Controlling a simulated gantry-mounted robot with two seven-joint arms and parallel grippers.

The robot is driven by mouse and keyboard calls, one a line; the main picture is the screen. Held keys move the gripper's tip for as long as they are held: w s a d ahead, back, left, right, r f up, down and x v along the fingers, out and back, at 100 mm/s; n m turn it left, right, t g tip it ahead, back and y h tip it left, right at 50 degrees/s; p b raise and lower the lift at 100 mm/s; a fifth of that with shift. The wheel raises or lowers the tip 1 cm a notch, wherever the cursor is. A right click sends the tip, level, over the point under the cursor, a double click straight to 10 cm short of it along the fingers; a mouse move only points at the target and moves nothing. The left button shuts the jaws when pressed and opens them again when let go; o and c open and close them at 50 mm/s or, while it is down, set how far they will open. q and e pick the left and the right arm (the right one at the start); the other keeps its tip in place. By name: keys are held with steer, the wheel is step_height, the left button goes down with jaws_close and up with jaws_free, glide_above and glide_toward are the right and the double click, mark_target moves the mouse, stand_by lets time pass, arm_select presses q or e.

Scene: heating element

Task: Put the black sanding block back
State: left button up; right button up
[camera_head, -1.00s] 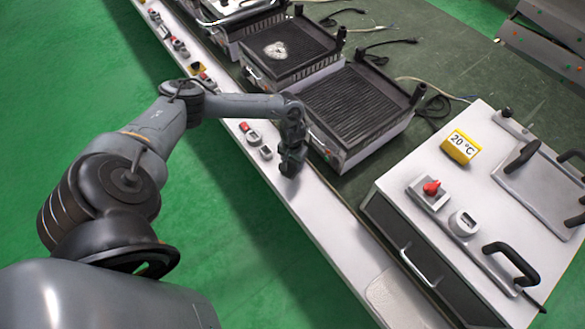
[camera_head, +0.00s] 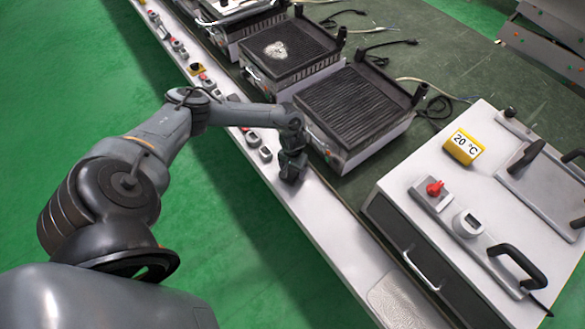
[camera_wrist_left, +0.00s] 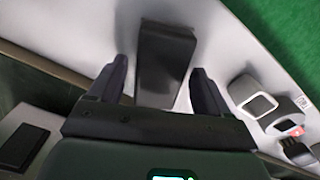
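The black sanding block (camera_wrist_left: 165,62) shows in the left wrist view as a dark block on the pale bench edge. My left gripper (camera_wrist_left: 162,72) is open, with one finger on each side of the block and a narrow gap showing by each finger. I cannot tell whether the fingertips reach down beside the block or are still above it. In the head view my left gripper (camera_head: 291,168) is low over the white front ledge, and the block cannot be told apart from it there. My right gripper is not in view.
Grills stand along the bench, the nearest ribbed one (camera_head: 352,103) just behind my gripper. A large white unit (camera_head: 410,160) with a yellow 20 °C display (camera_head: 463,147) stands to the right. Small switch modules (camera_head: 252,138) line the ledge to the left. The ledge to the right (camera_head: 340,235) is clear.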

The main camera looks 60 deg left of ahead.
mark_target(293, 171)
arm_select(q)
steer(key=shift+r, duration=0.1)
step_height(293, 171, up, 12)
steer(key=f+p, duration=0.1)
steer(key=p, duration=0.3)
steer(key=d+r+m+t+h, duration=0.25)
steer(key=d+m+t, duration=0.5)
steer(key=d, duration=2.35)
steer(key=s+a+r+g, duration=0.1)
steer(key=s+a+r, duration=0.1)
steer(key=s, duration=0.2)
steer(key=s+a+r+g+y, duration=0.1)
steer(key=s+a+r, duration=0.1)
steer(key=s+r, duration=0.1)
steer(key=s+a+r+g+y, duration=0.1)
steer(key=s+a+r+g, duration=0.1)
steer(key=s, duration=0.3)
steer(key=shift+s+r+m, duration=0.25)
steer(key=shift+r+m, duration=0.1)
steer(key=shift+r, duration=0.05)
